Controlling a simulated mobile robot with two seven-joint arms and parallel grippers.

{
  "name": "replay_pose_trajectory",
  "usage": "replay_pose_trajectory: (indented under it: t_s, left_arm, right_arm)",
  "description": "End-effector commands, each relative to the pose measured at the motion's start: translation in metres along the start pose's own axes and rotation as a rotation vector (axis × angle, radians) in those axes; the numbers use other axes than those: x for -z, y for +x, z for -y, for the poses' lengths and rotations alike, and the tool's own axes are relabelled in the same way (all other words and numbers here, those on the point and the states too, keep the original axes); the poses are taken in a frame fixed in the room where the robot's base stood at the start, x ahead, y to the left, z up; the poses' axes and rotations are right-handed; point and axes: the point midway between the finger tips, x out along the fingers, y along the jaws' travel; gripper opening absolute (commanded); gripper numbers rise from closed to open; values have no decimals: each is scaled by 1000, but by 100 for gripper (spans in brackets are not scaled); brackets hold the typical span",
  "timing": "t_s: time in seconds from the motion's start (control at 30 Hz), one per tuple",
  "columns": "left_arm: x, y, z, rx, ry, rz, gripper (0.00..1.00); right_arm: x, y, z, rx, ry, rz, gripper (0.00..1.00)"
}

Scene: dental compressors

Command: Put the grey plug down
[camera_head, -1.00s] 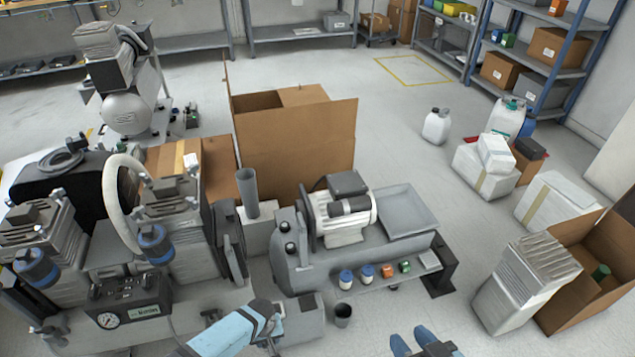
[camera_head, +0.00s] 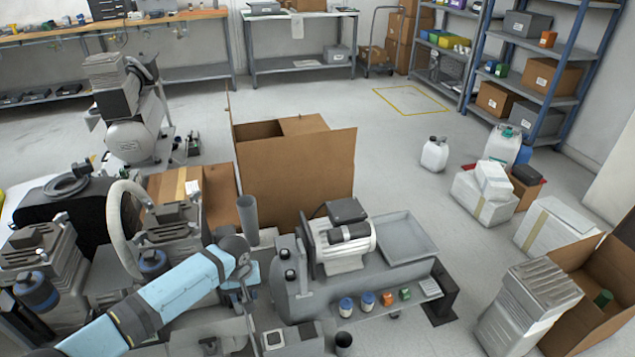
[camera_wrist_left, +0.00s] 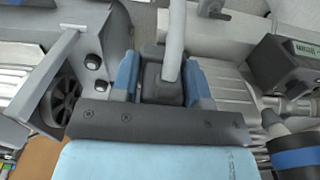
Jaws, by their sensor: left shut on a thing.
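My left arm reaches in from the lower left in the head view, with its gripper (camera_head: 240,292) pointing down between the twin compressor and the motor unit. In the left wrist view my left gripper (camera_wrist_left: 163,70) has its two blue fingers on either side of the grey plug (camera_wrist_left: 163,88), a dark blocky piece with a light grey cable or tube rising from it. The fingers are shut on it. In the head view the plug is hidden or too small to make out. What lies directly under it is hidden. My right gripper is out of view.
The motor unit (camera_head: 340,245) stands right of the left gripper, with several small coloured caps along its front. The twin compressor's gauge box (camera_wrist_left: 290,62) is close by on the right in the left wrist view. An open cardboard box (camera_head: 295,175) stands behind.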

Motion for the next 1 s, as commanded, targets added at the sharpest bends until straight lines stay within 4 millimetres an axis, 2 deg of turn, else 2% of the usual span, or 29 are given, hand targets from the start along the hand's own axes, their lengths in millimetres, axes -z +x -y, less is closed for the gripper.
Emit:
replay_pose_trajectory:
  t_s: [0.03,0.2,0.3,0.5,0.53,0.6,0.77,1.0]
  left_arm:
    - [9,-32,5,1,17,-10,4]
    - [14,-126,21,2,90,-10,4]
    - [7,-175,33,2,138,-7,4]
    - [-19,-256,60,3,237,-6,4]
    - [-24,-268,63,4,250,-5,4]
    - [-29,-284,60,1,247,6,4]
    - [-40,-318,62,0,247,6,4]
    - [-62,-376,67,1,250,7,4]
  right_arm:
    - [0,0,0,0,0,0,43]
    - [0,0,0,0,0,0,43]
    - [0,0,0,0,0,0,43]
    - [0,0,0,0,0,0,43]
    - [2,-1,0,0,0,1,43]
    - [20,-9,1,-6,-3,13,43]
    - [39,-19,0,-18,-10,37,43]
    - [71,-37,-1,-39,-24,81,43]
